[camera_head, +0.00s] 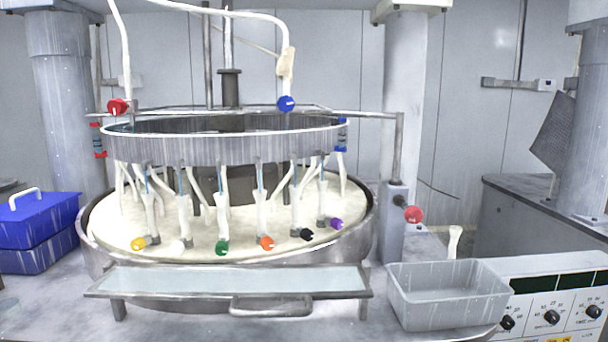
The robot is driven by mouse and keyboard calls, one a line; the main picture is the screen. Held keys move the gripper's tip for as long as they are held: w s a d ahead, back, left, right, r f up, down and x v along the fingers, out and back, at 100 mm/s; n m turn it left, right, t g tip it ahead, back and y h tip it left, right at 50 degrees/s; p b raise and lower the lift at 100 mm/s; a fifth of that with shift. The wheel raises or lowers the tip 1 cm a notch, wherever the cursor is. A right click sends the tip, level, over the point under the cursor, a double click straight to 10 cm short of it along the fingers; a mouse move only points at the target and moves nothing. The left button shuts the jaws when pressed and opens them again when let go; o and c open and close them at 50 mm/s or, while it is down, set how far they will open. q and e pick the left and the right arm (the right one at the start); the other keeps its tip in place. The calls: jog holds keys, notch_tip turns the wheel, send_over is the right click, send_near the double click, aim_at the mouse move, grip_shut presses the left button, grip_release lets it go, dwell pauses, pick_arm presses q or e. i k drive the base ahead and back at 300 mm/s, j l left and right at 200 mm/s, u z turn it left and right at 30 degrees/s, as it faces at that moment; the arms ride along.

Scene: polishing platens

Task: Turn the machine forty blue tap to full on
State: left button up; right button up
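A round blue tap (286,104) with a light mark on its face hangs at the lower end of a white bent pipe, at the rear right of the raised metal ring (230,150). How far it is turned cannot be told from this view. The ring stands above a wide round polishing platen (190,237) with a pale surface. No number forty can be read on the machine. Neither of my grippers is in view, and nothing touches the blue tap.
A red tap (117,106) sits at the ring's left. Several coloured taps hang around the platen, including a green one (222,248). A red knob (413,214) is at the right post. A grey bin (448,296) and blue boxes (38,232) flank the machine.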

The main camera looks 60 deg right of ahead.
aim_at(286, 104)
jog(key=z, duration=1.5)
